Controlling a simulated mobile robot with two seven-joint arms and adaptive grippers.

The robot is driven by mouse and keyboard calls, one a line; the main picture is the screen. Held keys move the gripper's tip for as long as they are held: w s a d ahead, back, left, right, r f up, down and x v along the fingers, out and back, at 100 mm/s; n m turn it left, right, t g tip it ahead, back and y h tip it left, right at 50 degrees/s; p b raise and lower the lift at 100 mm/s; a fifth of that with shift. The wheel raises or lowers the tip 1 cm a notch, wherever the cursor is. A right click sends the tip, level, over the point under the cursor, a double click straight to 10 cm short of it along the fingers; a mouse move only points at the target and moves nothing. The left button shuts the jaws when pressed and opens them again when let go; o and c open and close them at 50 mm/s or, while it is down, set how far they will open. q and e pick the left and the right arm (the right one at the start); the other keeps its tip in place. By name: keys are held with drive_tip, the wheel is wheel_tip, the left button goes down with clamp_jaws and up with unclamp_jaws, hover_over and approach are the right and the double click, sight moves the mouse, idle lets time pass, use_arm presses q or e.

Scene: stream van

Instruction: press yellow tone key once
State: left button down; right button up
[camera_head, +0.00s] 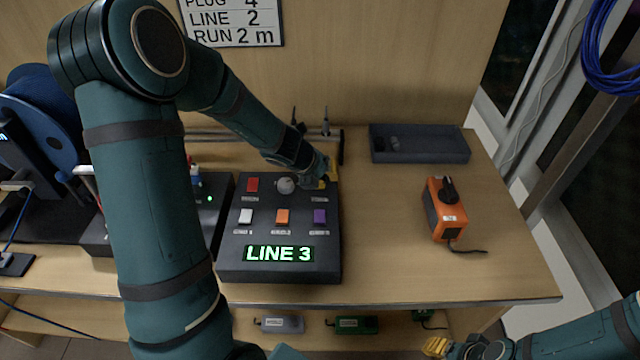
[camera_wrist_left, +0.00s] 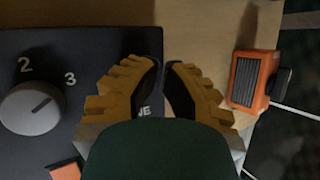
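The dark control box (camera_head: 230,262) on the bench has red (camera_head: 252,185), white (camera_head: 246,216), orange (camera_head: 282,216) and purple (camera_head: 320,216) keys, a grey knob (camera_head: 286,186) and a lit LINE 3 display (camera_head: 278,254). My left gripper (camera_head: 328,177) is over the box's upper right corner. Its yellow fingers cover that key place, so I cannot make out the yellow tone key. In the left wrist view, its fingertips (camera_wrist_left: 164,68) are together and empty, partly covering a label ending in "NE". Contact cannot be told. My right gripper (camera_head: 436,346) is at the bottom right, away from the box.
A dark unit (camera_head: 208,205) adjoins the box on the left. The bench's right front is clear.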

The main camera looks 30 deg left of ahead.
sight(326, 186)
use_arm(q)
drive_tip(key=shift+f, duration=0.35)
drive_tip(key=shift+r, duration=0.2)
idle(0.4)
drive_tip(key=shift+r+p, duration=0.7)
wheel_tip(326, 186, up, 5)
drive_tip(key=p, duration=0.5)
idle(0.7)
